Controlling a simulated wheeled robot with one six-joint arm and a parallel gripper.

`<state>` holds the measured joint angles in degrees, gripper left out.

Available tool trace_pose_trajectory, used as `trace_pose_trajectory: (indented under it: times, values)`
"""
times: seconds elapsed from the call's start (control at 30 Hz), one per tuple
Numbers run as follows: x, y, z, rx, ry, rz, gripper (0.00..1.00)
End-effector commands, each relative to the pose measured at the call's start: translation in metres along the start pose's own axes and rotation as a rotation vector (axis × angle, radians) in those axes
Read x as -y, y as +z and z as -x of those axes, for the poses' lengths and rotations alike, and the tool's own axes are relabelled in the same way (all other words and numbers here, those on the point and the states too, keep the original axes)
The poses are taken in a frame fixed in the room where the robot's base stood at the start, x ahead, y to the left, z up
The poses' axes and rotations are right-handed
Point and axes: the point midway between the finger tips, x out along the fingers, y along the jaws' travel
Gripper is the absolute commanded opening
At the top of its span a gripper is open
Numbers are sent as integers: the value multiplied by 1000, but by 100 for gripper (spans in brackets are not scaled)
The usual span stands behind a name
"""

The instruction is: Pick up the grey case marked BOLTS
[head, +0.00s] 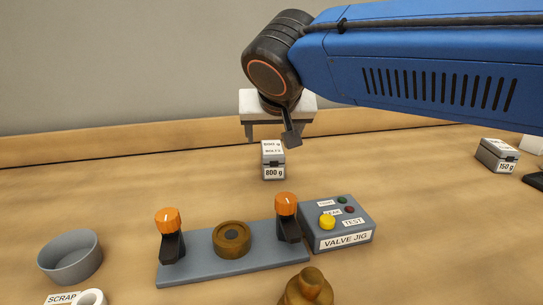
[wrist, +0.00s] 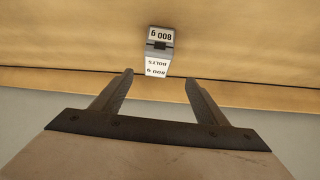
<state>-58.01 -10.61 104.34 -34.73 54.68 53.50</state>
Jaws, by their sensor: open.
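The grey case marked BOLTS (head: 273,160) stands on the wooden bench behind the valve jig, with an 800 g label on its front and a white label on its lid. In the wrist view the case (wrist: 158,52) appears upside down, just beyond the fingertips and centred between them. My gripper (wrist: 158,76) is open, with nothing between its two fingers. In the head view my arm reaches in from the upper right, and one dark finger (head: 290,128) shows above and behind the case. The gripper looks apart from the case.
In front of the case is a grey plate (head: 205,268) with two orange-knobbed clamps and a brown ring. The VALVE JIG box (head: 337,224) stands to its right. A grey bowl (head: 70,257) is at left, a brass part (head: 308,288) in front. A 150 g case (head: 497,155) stands far right.

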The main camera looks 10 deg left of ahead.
Motion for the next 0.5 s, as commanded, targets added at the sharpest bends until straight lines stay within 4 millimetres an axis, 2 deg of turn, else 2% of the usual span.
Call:
trace_pose_trajectory:
  times: [0.5]
  values:
    - [-1, 0, -91, 3, 3, 0, 67]
